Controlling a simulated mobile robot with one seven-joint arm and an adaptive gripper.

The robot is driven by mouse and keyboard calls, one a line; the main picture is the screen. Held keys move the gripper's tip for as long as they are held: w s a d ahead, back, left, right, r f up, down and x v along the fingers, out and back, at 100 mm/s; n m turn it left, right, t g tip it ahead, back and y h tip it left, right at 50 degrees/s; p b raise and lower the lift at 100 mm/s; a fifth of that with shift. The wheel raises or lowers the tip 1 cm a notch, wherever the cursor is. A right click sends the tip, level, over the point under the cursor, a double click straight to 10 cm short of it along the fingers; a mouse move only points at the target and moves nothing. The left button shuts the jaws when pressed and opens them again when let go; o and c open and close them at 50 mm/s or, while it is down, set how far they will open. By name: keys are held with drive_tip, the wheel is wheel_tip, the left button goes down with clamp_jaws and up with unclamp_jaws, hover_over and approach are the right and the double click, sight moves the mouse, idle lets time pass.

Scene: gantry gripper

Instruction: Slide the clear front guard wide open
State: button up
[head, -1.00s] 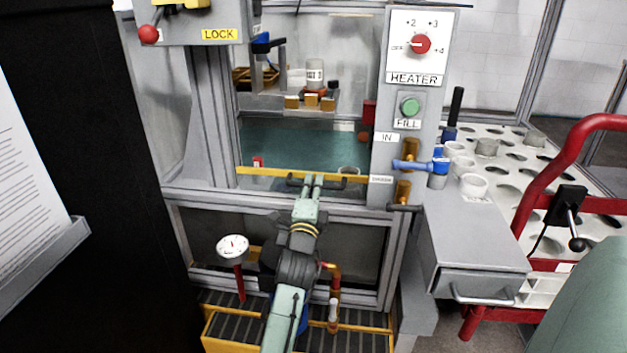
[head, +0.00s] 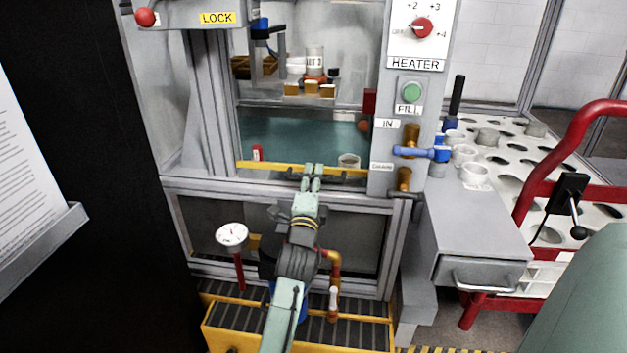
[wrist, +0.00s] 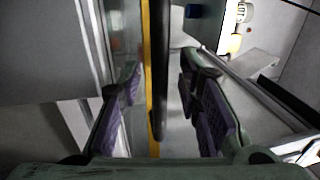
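The clear front guard (head: 300,140) covers the machine's upper opening, with a yellow strip (head: 262,167) along its lower edge. A dark bar handle (head: 343,178) runs across just below the strip. The guard looks down, over the opening. My gripper (head: 313,168) is at the handle's middle in the head view. In the wrist view my gripper (wrist: 165,105) is open, its purple-padded fingers on either side of the dark bar (wrist: 158,65). Gaps show between the bar and both pads. The yellow strip (wrist: 147,60) is beside the bar. The handle's middle is partly hidden by my fingers in the head view.
The lock box (head: 200,18) with a red-knobbed lever is at upper left. The heater and fill panel (head: 388,75), with a blue valve lever (head: 415,152), stands right of the guard. A gauge (head: 232,234) and pipes sit below. A grey drawer (head: 480,272) and perforated table are right.

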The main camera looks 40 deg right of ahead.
wheel_tip(320, 180, up, 10)
drive_tip(key=shift+r, duration=0.1)
idle(0.5)
drive_tip(key=shift+s+a, duration=0.1)
drive_tip(key=b+v, duration=0.4)
drive_tip(key=v, duration=0.8)
idle(0.9)
idle(0.4)
